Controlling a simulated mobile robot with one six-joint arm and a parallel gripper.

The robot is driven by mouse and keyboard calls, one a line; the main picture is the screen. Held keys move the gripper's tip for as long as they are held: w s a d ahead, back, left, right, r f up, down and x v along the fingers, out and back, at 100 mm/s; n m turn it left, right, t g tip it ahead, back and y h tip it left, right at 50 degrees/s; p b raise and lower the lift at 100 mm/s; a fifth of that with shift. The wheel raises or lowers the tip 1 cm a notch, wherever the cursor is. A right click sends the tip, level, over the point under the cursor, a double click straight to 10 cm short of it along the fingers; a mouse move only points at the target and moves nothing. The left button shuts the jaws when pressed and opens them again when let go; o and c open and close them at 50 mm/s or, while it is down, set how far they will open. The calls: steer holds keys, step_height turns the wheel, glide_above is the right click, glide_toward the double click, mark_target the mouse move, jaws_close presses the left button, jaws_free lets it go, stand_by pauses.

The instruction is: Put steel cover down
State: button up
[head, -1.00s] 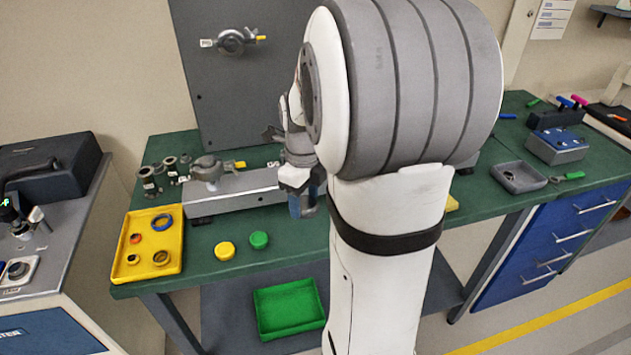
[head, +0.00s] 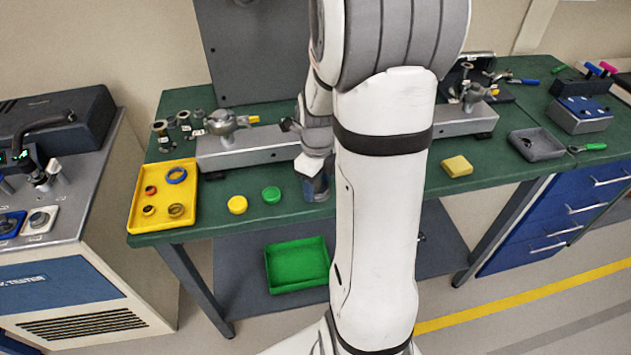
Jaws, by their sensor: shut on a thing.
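My gripper (head: 317,188) shows in the head view over the front part of the green bench, just right of a green cap (head: 271,195). It points down and is partly hidden behind my own arm. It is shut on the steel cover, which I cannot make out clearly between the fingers. Whether the cover touches the bench top (head: 215,215) cannot be told.
A yellow tray (head: 140,215) with several rings lies at left, beside a yellow cap (head: 237,205). A steel rail assembly (head: 255,150) runs behind my gripper. A yellow block (head: 457,166) and grey tray (head: 535,155) lie right. A green bin (head: 300,284) sits on the lower shelf.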

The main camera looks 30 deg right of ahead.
mark_target(317, 187)
steer(key=o, duration=1)
step_height(317, 187, up, 12)
steer(key=shift+s+a+r+n+t, duration=0.15)
steer(key=shift+s+a+n+t, duration=0.3)
steer(key=shift+s+a+n, duration=3.15)
steer(key=shift+s+a+r+n+t, duration=0.1)
steer(key=shift+s+a+n+t, duration=0.45)
steer(key=shift+n, duration=5.9)
steer(key=shift+s+a+r+n+t, duration=0.15)
steer(key=shift+s+a+n+t, duration=0.25)
steer(key=shift+s+a+n, duration=3.15)
steer(key=w+d+n, duration=0.3)
steer(key=shift+w, duration=0.1)
